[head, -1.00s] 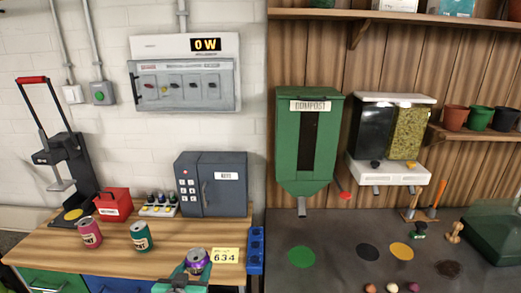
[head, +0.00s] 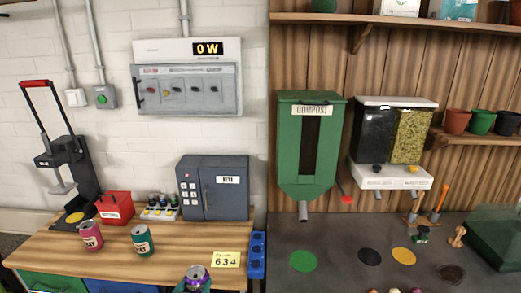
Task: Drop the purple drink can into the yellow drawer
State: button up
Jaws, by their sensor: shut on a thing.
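The purple drink can (head: 196,274) is at the bottom edge of the head view, its silver top facing up. My gripper (head: 195,284) is shut on it; only bits of its teal fingers show, and the rest is cut off by the frame. The can is in front of the wooden workbench's (head: 70,246) near edge, low in the picture; its height against the top is hard to tell. A green drawer (head: 50,284) and a blue drawer (head: 118,287) show under the bench. The yellow drawer is not in view.
A pink can (head: 91,237) and a teal can (head: 142,240) stand on the bench. Behind them are a red box (head: 115,208), a small bottle rack (head: 160,208) and a grey safe (head: 212,188). A yellow 634 card (head: 227,259) lies near the can.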

jog(key=o, duration=1.2)
jog(key=v, duration=1)
jog(key=shift+s+r, duration=0.25)
jog(key=shift+s, duration=0.1)
jog(key=shift+w, duration=0.1)
